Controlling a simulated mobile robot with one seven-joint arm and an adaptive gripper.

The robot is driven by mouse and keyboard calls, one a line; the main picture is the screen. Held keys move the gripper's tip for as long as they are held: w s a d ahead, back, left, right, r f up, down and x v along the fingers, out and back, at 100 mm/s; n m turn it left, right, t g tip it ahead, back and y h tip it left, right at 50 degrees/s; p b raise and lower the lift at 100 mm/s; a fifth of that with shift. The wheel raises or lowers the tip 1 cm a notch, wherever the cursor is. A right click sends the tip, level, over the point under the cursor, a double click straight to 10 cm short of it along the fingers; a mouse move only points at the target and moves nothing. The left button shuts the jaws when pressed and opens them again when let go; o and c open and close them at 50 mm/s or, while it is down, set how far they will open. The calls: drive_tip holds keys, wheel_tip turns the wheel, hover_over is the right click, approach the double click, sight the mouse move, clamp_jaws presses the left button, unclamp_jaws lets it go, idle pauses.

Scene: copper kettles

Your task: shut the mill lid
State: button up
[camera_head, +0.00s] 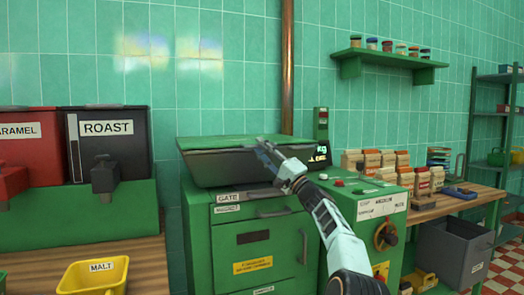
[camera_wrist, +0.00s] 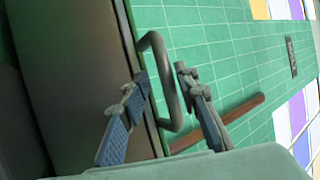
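The mill is a green machine with a dark hopper (camera_head: 235,168) at its top. Its green lid (camera_head: 225,142) lies about level over the hopper in the head view; I cannot tell whether a gap is left under it. My gripper (camera_head: 263,147) is at the lid's right front edge. In the wrist view a grey loop handle (camera_wrist: 158,45) stands out from the edge of a dark panel (camera_wrist: 75,80). My gripper (camera_wrist: 162,80) has its fingers apart, one on each side of the handle. The left finger is very close to it; contact is unclear.
A control box (camera_head: 375,205) with buttons and a knob stands right of the mill. Roast (camera_head: 107,145) and caramel (camera_head: 25,145) bins stand at left, above a yellow malt tray (camera_head: 93,276). A copper pipe (camera_head: 287,70) runs up the wall behind.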

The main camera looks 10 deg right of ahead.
drive_tip(key=shift+d+r, duration=0.1)
drive_tip(key=v, duration=0.8)
idle(0.6)
drive_tip(key=shift+a, duration=0.25)
